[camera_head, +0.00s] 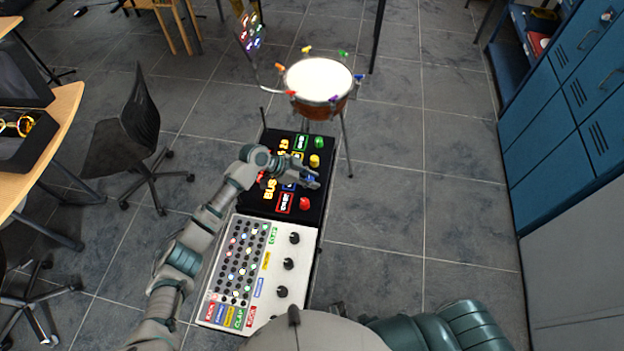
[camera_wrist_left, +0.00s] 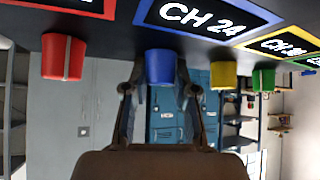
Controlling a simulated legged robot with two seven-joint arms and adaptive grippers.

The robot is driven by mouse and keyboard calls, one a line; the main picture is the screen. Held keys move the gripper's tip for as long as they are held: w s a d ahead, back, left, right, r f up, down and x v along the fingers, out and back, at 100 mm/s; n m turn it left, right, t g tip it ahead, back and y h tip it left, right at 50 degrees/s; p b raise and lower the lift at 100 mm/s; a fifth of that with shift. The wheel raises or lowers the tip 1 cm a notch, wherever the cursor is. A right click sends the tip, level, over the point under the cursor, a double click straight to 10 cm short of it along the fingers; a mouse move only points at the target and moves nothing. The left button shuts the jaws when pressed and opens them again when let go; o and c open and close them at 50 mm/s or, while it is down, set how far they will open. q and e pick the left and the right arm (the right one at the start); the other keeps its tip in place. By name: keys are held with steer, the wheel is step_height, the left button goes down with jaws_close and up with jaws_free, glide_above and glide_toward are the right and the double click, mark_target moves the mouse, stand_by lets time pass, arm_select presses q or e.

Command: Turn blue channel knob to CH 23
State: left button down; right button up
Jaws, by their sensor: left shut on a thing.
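The blue knob (camera_wrist_left: 160,66) is between the two fingers of my left gripper (camera_wrist_left: 160,88) in the left wrist view. My left gripper is shut on it. In the head view my left gripper (camera_head: 311,181) reaches over the black panel (camera_head: 252,205) from the left and mostly hides the blue knob. The blue-framed display (camera_wrist_left: 205,20) beside the knob reads CH 24 in the left wrist view. My right gripper is not in view.
The red knob (camera_head: 304,203) and yellow knob (camera_head: 314,160) flank the blue one; the green knob (camera_head: 319,142) is farther back. A white panel with black knobs (camera_head: 288,263) stands in front. A drum (camera_head: 318,80) stands behind. Blue lockers (camera_head: 560,130) are at the right, with clear floor between.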

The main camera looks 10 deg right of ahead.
arm_select(q)
steer(key=shift+w+a+f, duration=0.1)
steer(key=shift+a+f, duration=0.1)
steer(key=shift+a, duration=0.05)
steer(key=c, duration=0.9)
jaws_free()
steer(key=v, duration=1.2)
steer(key=shift+a, duration=0.25)
steer(key=shift+w+d, duration=0.1)
